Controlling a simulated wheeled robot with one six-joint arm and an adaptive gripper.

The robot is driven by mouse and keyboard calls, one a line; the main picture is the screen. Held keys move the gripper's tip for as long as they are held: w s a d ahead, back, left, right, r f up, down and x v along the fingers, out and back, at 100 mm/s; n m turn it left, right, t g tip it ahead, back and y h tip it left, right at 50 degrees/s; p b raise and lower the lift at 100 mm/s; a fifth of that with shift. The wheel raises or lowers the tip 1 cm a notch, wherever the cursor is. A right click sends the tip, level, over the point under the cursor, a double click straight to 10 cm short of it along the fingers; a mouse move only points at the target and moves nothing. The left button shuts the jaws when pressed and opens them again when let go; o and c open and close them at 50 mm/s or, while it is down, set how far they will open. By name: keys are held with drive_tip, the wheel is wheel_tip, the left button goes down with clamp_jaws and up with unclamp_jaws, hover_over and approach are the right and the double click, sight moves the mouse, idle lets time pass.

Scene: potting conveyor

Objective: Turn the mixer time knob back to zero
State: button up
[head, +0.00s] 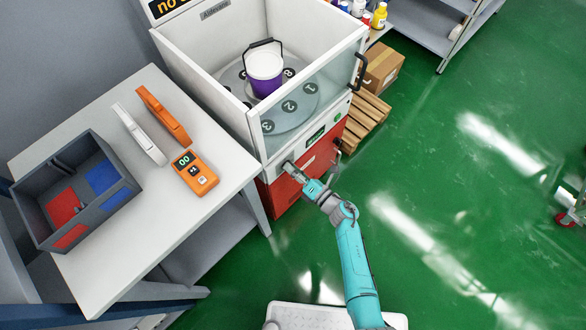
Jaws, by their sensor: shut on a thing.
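The mixer (210,57) is a white open-topped cabinet with a glass front, over a red lower part. Inside it, a purple bucket with a white lid and dark handle (265,74) stands on a round numbered turntable (306,100). My gripper (290,167) is at the white front panel, near its lower left corner, and is shut on the time knob there. The knob is mostly hidden by the gripper, so its setting cannot be read.
A light table (100,270) on the left holds a grey bin (118,196) with red and blue parts, an orange handheld device (194,172), and white and orange clamp-like items. A cardboard box (383,66) and pallet (366,118) stand right of the mixer.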

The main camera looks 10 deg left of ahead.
drive_tip(key=o, duration=1.1)
drive_tip(key=shift+o, duration=0.2)
drive_tip(key=v, duration=1.2)
drive_tip(key=shift+s, duration=0.15)
drive_tip(key=s+d+r+m+t+h, duration=0.1)
drive_tip(key=s+d+r+m+h, duration=0.3)
drive_tip(key=s+r+m, duration=0.4)
drive_tip(key=s+d+r+m+t+h, duration=0.1)
drive_tip(key=s+d+r+m+h, duration=0.4)
drive_tip(key=s+r+m, duration=0.4)
drive_tip(key=s+d+r+m+t+h, duration=0.1)
drive_tip(key=s+d+r+m+h, duration=0.4)
drive_tip(key=s+r+m, duration=0.4)
drive_tip(key=s+m, duration=0.6)
drive_tip(key=m, duration=0.2)
drive_tip(key=shift+m+t, duration=0.3)
drive_tip(key=shift+t, duration=0.1)
